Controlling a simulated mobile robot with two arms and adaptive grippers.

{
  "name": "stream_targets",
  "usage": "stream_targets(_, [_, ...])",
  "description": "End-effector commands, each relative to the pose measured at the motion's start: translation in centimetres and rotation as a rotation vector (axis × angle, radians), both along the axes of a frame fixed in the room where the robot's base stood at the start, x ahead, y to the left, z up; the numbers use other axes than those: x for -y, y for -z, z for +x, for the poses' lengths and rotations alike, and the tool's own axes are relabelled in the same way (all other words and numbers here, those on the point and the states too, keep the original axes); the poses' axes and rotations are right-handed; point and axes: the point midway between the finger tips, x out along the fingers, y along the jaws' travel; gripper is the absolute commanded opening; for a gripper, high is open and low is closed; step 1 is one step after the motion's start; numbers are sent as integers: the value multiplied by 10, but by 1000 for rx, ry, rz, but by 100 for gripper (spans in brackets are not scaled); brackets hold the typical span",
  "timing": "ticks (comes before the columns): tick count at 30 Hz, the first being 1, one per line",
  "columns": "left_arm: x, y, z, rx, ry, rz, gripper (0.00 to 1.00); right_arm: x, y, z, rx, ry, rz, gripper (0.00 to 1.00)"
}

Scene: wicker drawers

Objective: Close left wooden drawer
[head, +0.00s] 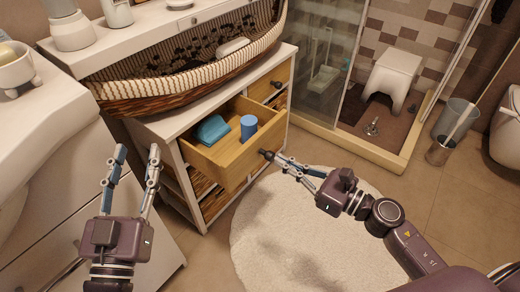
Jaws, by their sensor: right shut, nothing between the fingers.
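The left wooden drawer (228,160) is pulled out of the white cabinet (180,122). A folded blue cloth (212,130) and an upright blue cylinder (249,127) are inside it. My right gripper (266,154) is shut and empty, with its tips at the right part of the drawer's front face; they appear to touch it or be very close. The drawer's own knob is not clearly visible there. My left gripper (138,150) is open and empty, to the left of the drawer and in front of the cabinet's left side.
Another wooden drawer (262,90) to the right, with a dark knob, looks shut. A large wicker basket (190,75) sits on the cabinet top. A white washbasin (40,130) stands at left. A round cream rug (300,235) covers the floor in front; a shower stall is at back right.

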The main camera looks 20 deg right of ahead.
Motion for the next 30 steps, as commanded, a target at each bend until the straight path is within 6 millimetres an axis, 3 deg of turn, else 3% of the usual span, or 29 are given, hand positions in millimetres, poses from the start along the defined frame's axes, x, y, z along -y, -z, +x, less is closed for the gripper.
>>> stream_targets(12, [-2, 21, 4, -96, -6, 26, 40, -40, -1, 52, 1, 0, 2, 0])
stream_targets(30, [-3, 28, 5, -126, -8, 33, 40, -48, 0, 62, -1, 1, 3, 0])
